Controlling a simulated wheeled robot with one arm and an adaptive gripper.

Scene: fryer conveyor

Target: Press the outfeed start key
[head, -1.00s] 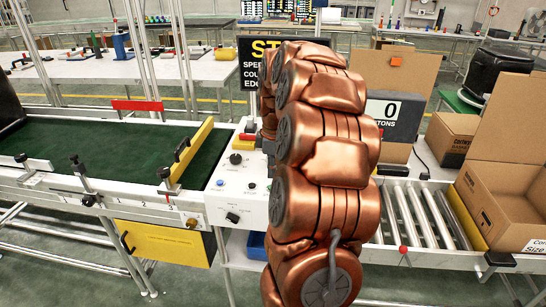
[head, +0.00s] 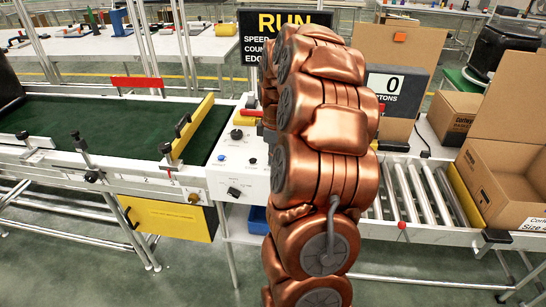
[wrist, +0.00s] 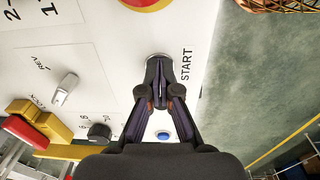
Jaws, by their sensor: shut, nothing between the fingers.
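The start key (wrist: 157,56) is round with a pale metal rim, beside the word START on the white control panel (wrist: 110,70) in the wrist view. My gripper (wrist: 160,78) is shut and empty. Its fingertips lie over the key and hide most of it; they look to be at its face, but how deep it is pressed cannot be seen. In the head view the panel (head: 238,168) stands left of my copper arm, which hides the gripper and the key. The display (head: 285,22) behind reads RUN.
A red and yellow button (wrist: 147,3) sits near the key. A blue button (wrist: 162,135), a REV switch (wrist: 64,89) and a black knob (wrist: 99,131) share the panel. The green belt (head: 95,120) lies left, rollers (head: 408,190) and an open carton (head: 500,190) right.

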